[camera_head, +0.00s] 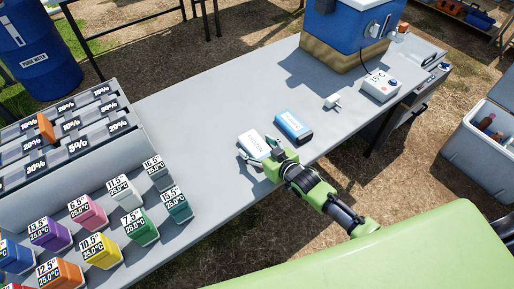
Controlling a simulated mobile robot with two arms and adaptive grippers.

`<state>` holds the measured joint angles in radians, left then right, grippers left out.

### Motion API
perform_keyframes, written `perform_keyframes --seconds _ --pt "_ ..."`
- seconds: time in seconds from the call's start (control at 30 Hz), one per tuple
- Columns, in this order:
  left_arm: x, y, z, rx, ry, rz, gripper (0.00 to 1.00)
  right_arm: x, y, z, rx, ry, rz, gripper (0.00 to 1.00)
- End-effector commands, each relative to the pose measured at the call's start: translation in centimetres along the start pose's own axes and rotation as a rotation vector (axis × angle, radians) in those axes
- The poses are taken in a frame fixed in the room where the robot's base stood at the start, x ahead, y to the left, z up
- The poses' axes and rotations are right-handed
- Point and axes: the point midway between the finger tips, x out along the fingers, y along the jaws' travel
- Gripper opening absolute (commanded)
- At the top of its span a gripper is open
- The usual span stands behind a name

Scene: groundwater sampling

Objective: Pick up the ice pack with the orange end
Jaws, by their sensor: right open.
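A white ice pack (252,141) with dark lettering lies on the grey table, right by my right gripper (257,150). A blue pack (293,126) with a pale end lies beside it to the right. I see no orange end on either pack; the near end of the white one is partly hidden by the gripper. My right gripper is open, its fingers spread at the near end of the white pack. I cannot tell whether they touch it. My left gripper is not in view.
Several coloured blocks with temperature labels, one orange (60,273), stand at the front left of the table (200,110). A labelled rack (75,150) holds another orange piece (46,127). A blue box (345,35), a white plug (332,101) and a 15°C device (381,88) are at the right.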

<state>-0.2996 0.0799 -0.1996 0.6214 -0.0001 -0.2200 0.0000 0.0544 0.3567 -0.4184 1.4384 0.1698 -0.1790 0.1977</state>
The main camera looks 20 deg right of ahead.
Motion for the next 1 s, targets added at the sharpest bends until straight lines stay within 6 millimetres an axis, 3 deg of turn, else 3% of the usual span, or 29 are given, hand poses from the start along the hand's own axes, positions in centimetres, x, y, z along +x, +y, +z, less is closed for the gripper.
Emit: perform_keyframes --seconds 0.27,0.4,0.47,0.8,1.0 --pt "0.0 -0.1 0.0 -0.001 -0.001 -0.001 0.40 0.2 0.0 0.0 -0.001 0.000 0.000 0.68" --pt "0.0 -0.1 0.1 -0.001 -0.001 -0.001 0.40 0.2 0.0 0.0 0.000 0.000 0.000 0.32" --pt "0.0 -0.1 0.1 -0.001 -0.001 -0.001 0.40 0.2 0.0 0.0 -0.001 0.000 0.000 0.18" --pt "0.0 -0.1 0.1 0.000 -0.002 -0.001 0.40 0.1 0.0 -0.3 -0.001 0.003 0.000 0.18" --pt "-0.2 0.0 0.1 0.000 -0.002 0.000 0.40 -0.4 0.0 -1.7 -0.001 0.005 0.000 0.18"
